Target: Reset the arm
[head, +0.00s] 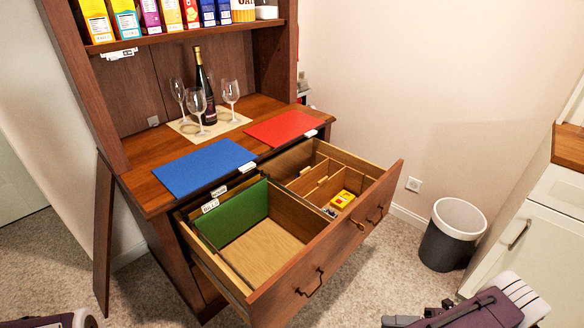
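My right arm (490,308) shows at the bottom right, low and away from the hutch. Its dark front end (402,321), probably the gripper, is cut by the bottom edge of the head view, and its fingers cannot be made out. A small part of my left arm (60,321) shows at the bottom left corner; the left gripper is out of view. Neither visible arm part touches the hutch or the open drawer (325,246).
The wide drawer stands pulled out from the wooden hutch (140,185), with a green panel (236,215) and a yellow box (343,199) inside. Glasses and a bottle (206,90) stand on the counter beside blue (203,168) and red (285,128) mats. A bin (452,236) stands right.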

